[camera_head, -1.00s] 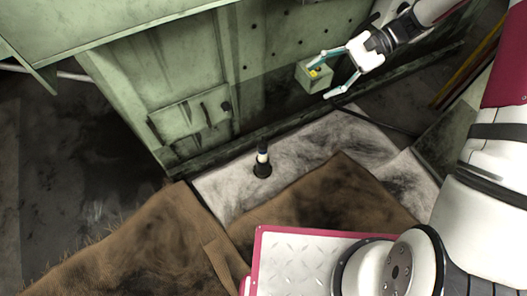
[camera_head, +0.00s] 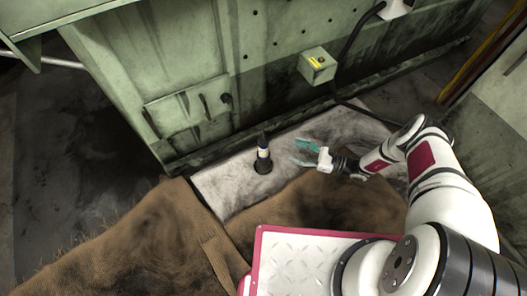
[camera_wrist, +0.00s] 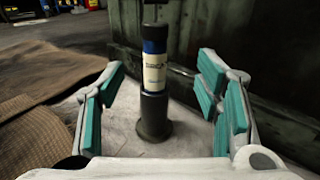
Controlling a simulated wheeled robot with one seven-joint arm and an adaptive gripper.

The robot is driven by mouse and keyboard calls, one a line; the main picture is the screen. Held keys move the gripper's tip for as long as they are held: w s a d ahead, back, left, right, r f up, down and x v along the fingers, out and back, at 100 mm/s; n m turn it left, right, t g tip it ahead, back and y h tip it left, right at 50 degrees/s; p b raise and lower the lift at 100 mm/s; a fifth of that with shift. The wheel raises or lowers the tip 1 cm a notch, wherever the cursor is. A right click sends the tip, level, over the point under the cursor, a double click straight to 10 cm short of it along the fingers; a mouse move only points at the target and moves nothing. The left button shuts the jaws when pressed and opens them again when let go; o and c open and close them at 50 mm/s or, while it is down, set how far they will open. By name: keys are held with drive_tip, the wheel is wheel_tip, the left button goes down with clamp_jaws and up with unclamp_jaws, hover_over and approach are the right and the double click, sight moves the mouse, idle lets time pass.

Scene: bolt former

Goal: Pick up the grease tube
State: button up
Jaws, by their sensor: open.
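The grease tube (camera_head: 263,154) stands upright in a dark round holder (camera_head: 263,167) on the grey mat. In the wrist view the tube (camera_wrist: 154,65) has a white label, a blue band and a black top, and its lower part is hidden inside the black holder (camera_wrist: 154,117). My gripper (camera_head: 297,152) is open and empty, just right of the tube in the head view, with its teal-padded fingers pointing at it. In the wrist view the tube stands between and beyond the open fingers (camera_wrist: 165,98), which do not appear to touch it.
A green machine wall (camera_head: 190,60) rises behind the tube, with a small box (camera_head: 317,66) with a yellow label on it. A grey mat (camera_head: 225,187) lies under the holder. Brown cloth (camera_head: 140,235) covers the floor in front.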

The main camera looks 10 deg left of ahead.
sight(266, 146)
drive_tip(key=shift+m, duration=0.3)
drive_tip(key=b+x, duration=0.1)
drive_tip(key=x, duration=0.3)
drive_tip(key=f+b+x, duration=0.1)
drive_tip(key=x, duration=0.3)
drive_tip(key=s+b+x, duration=0.1)
drive_tip(key=x, duration=0.3)
drive_tip(key=shift+w+a+f, duration=0.15)
drive_tip(key=shift+a+f, duration=0.25)
drive_tip(key=shift+a, duration=0.1)
drive_tip(key=shift+w+a+b, duration=0.2)
drive_tip(key=shift+a+b, duration=0.15)
drive_tip(key=shift+a, duration=0.15)
drive_tip(key=shift+r, duration=0.1)
clamp_jaws()
